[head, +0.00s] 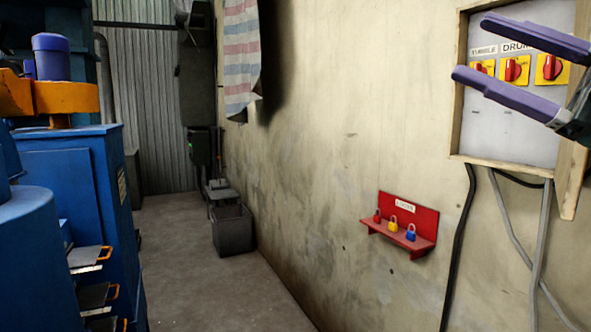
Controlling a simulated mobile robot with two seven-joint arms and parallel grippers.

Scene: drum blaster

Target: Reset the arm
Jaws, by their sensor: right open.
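My right gripper (490,62) comes in from the right edge at the upper right. Its two purple fingers are spread apart with nothing between them. It is in front of the wooden-framed switch panel (493,130) on the wall and hides part of it. Several red rotary switches on yellow plates show on the panel, including a middle one (514,69) and a right one (551,67). A label starting "DRUM" is partly covered by the upper finger. I cannot tell whether the fingers touch the panel. My left gripper is not in view.
A red lock shelf (425,222) with red, yellow and blue padlocks is on the wall below. Cables hang under the panel. A blue machine (80,165) stands at the left. A grey bin (232,230) stands by the wall. The floor (190,285) between is clear.

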